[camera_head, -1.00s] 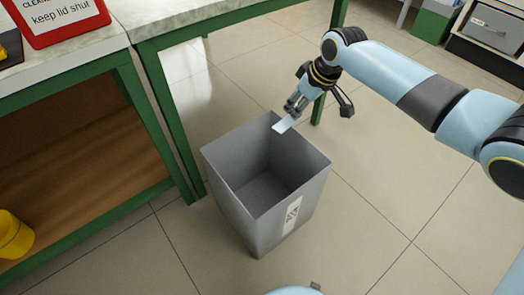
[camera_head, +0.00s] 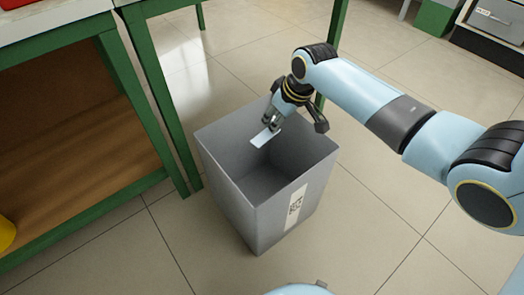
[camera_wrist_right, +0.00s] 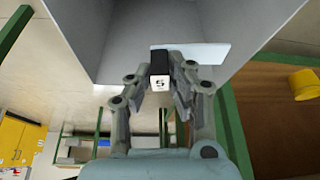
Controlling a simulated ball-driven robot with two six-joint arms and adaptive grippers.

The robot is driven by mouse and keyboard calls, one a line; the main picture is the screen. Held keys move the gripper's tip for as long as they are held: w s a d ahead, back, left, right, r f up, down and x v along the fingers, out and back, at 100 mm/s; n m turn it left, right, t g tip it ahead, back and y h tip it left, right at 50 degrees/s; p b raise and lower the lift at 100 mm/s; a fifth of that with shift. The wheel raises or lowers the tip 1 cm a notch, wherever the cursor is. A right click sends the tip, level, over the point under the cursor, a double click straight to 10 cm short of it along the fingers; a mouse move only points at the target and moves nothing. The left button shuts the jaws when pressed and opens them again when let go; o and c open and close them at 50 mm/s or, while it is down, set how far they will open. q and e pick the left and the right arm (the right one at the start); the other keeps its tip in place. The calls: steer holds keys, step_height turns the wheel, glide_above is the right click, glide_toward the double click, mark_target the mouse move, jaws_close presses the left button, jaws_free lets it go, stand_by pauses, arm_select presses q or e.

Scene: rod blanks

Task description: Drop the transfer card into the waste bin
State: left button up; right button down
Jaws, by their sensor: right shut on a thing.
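The transfer card (camera_head: 265,137) is a small pale flat piece held at the tips of my right gripper (camera_head: 271,123). In the right wrist view the white card (camera_wrist_right: 205,54) sticks out past the fingers, and a small block marked "S" (camera_wrist_right: 160,85) shows between the fingertips (camera_wrist_right: 165,72). The grey waste bin (camera_head: 245,205) stands upright on the floor with its top open. The card is over the far part of the bin's opening; its exact height against the rim is hard to tell. The bin's grey walls (camera_wrist_right: 110,30) fill the upper wrist view. My left gripper is not in view.
A green-framed bench (camera_head: 105,110) with a brown lower shelf stands left of the bin. A green table leg (camera_head: 335,40) rises behind the gripper. Tiled floor (camera_head: 400,215) is clear to the right. A grey box (camera_head: 495,20) sits at the far right.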

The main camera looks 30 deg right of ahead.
steer(key=shift+r, duration=0.1)
steer(key=c, duration=1.1)
jaws_free()
steer(key=shift+c, duration=0.2)
steer(key=v, duration=1.2)
steer(key=shift+s, duration=0.1)
